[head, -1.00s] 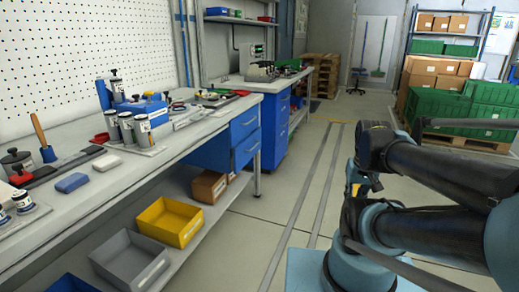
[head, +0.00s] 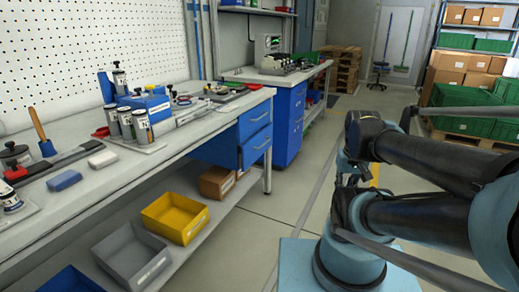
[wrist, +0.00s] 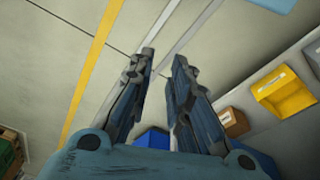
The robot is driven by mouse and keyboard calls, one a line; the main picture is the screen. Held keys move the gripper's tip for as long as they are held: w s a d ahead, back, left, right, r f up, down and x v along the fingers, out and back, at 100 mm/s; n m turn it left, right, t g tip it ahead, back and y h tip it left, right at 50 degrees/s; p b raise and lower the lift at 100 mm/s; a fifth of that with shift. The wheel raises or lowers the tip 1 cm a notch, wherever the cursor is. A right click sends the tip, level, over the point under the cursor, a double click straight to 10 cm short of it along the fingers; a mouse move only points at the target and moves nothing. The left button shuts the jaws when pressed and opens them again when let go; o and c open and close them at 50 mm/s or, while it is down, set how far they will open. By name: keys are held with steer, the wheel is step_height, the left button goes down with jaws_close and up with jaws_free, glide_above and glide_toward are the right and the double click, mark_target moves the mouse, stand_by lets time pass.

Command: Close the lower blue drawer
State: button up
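The lower blue drawer (head: 256,148) is under the near workbench's right end, below the upper blue drawer (head: 254,119). Its front has a pale bar handle. I cannot tell exactly how far it stands out. My gripper (wrist: 164,56) shows in the wrist view with its two fingers apart and nothing between the tips. The floor lies behind them. A blue surface (wrist: 152,139) shows between the finger bases; I cannot tell which part it is. In the head view my arm is at right, apart from the drawer, and the gripper itself cannot be made out.
The workbench (head: 195,137) carries jars and tools. Its lower shelf holds a yellow bin (head: 174,217), a grey bin (head: 131,256) and a cardboard box (head: 215,182). A second blue cabinet (head: 288,125) stands beyond. Green crates (head: 462,98) are at right. Floor before the drawers is clear.

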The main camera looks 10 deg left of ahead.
steer(key=w+a+r+y, duration=0.2)
steer(key=w+a+r, duration=0.2)
steer(key=w, duration=0.3)
steer(key=w+a+r+y, duration=0.2)
steer(key=w+a+r, duration=0.1)
steer(key=w, duration=0.5)
steer(key=w+a+m+t+y, duration=0.1)
steer(key=w+a+y, duration=0.15)
steer(key=w, duration=0.75)
steer(key=w+a+m+y, duration=0.1)
steer(key=w+a, duration=0.3)
steer(key=w, duration=0.6)
steer(key=w+a+f+m+t+y, duration=0.15)
steer(key=w+f, duration=0.25)
steer(key=w, duration=0.4)
steer(key=w+a+f+n+g+y, duration=0.1)
steer(key=w+a+f+y, duration=0.1)
steer(key=w+f, duration=0.45)
steer(key=m+t+y, duration=0.2)
steer(key=y, duration=0.2)
glide_toward(262, 146)
steer(key=x, duration=0.3)
steer(key=w+x, duration=0.1)
steer(key=x, duration=0.6)
steer(key=shift+w+f, duration=0.25)
steer(key=shift+w, duration=0.05)
